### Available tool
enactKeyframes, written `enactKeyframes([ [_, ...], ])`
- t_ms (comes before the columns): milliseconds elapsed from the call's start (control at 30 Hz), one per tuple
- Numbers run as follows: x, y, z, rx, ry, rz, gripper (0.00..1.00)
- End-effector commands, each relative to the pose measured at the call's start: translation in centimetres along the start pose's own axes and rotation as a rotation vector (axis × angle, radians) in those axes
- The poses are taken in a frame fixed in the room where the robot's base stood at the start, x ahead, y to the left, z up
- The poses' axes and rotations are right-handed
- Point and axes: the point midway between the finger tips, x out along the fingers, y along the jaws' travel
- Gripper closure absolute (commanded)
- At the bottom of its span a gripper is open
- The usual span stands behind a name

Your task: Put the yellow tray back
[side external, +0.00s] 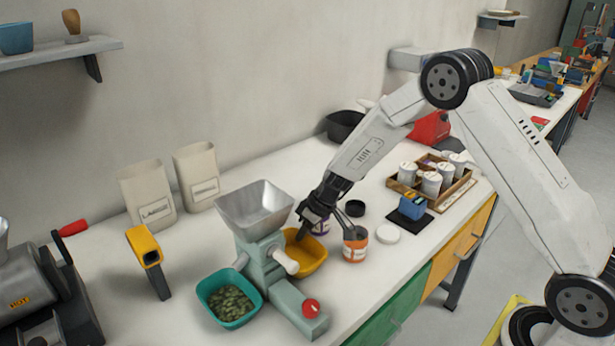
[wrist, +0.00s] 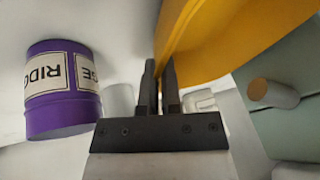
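The yellow tray (side external: 308,258) sits on the white bench, close against the right side of the pale green machine (side external: 262,255) with the metal hopper. My gripper (side external: 302,232) is at the tray's back rim, pointing down. In the wrist view my gripper (wrist: 160,88) has its two fingers close together with the wall of the yellow tray (wrist: 225,40) pinched between them. Whether the tray is lifted off the bench is hard to tell.
A teal tray (side external: 228,300) of green pieces stands left of the machine. A wooden caddy (side external: 455,190) of jars is farther right.

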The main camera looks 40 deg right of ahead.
Motion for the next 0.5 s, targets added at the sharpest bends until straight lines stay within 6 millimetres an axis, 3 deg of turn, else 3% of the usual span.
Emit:
enactKeyframes([
  [500, 0.91, 0.25, 0.46, 0.000, -0.001, 0.000, 1.00],
])
